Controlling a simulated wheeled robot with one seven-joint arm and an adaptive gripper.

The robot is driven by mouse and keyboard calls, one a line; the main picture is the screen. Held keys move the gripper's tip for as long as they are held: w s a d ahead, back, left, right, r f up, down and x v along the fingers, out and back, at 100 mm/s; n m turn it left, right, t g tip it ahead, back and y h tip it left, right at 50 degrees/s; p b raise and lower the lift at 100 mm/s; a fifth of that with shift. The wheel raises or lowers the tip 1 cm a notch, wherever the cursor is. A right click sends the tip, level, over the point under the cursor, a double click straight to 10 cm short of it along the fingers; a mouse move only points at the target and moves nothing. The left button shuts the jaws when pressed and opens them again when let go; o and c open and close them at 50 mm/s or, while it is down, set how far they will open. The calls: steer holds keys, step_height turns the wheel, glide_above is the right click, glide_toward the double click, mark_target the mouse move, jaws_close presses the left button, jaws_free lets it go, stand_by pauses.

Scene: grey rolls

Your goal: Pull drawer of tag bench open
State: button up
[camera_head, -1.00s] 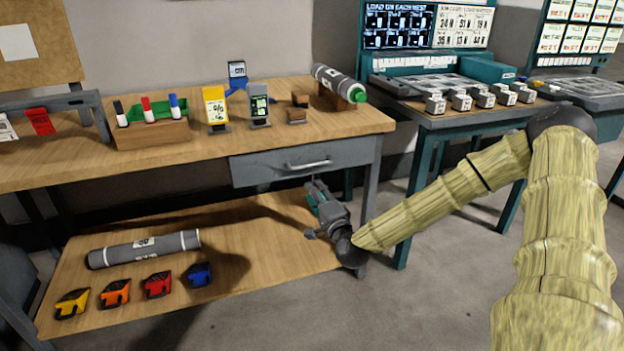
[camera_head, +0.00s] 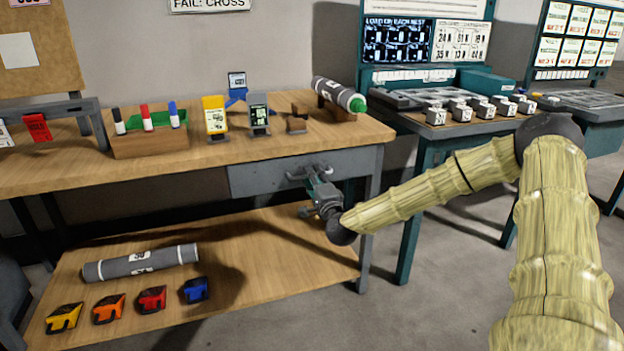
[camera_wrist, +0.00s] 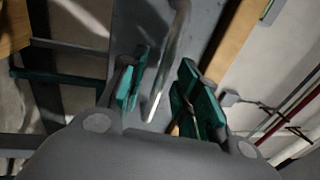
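The tag bench (camera_head: 70,176) is a wooden-topped workbench with a lower shelf. Its grey drawer (camera_head: 258,178) hangs under the right part of the top and looks closed. My gripper (camera_head: 314,176) is at the drawer front, over the bar handle, and hides much of it. In the wrist view the metal handle (camera_wrist: 172,62) runs between the two teal fingers of my gripper (camera_wrist: 163,100). The fingers are apart, with gaps visible beside the handle.
A teal-framed station (camera_head: 425,150) stands close at the right.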

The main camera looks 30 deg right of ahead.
steer(key=shift+w+d+r, duration=0.1)
steer(key=shift+w, duration=0.45)
jaws_close()
steer(key=shift+s, duration=0.15)
